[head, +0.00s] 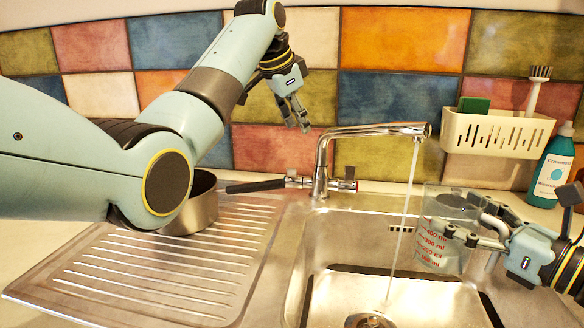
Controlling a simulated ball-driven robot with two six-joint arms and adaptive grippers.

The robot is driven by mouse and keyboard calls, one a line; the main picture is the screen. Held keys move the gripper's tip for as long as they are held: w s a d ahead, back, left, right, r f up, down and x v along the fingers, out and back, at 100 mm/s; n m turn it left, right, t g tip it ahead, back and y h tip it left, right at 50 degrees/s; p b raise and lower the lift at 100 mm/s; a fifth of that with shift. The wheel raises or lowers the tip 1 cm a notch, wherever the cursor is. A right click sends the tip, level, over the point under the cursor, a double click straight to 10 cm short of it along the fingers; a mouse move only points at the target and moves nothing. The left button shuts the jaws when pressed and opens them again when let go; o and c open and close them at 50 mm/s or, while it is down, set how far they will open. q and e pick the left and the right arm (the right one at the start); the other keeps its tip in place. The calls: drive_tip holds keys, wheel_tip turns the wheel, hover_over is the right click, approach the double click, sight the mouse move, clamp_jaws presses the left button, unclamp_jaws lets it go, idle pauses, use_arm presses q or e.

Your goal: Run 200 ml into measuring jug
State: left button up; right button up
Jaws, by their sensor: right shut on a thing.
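The tap (322,165) stands behind the sink, and a thin stream of water (405,215) falls from its spout to the drain (370,320). The clear measuring jug (432,255) with red ml marks is over the right part of the sink. The stream passes just left of the jug, not into it. I cannot make out any water level in it. My right gripper (468,228) is shut on the jug from the right.
A cream caddy (495,134) with a green sponge (473,105) and brush (537,88) hangs at right. A teal bottle (552,172) stands beside it.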

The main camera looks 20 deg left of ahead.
use_arm(q)
drive_tip(key=a+m+h, duration=0.1)
drive_tip(key=m, duration=0.4)
drive_tip(key=m+t+h, duration=0.1)
drive_tip(key=m, duration=0.3)
approach(292, 170)
drive_tip(key=x, duration=1)
drive_tip(key=shift+w+a+f, duration=0.1)
drive_tip(key=shift+w+f, duration=0.05)
drive_tip(key=shift+w, duration=0.15)
clamp_jaws()
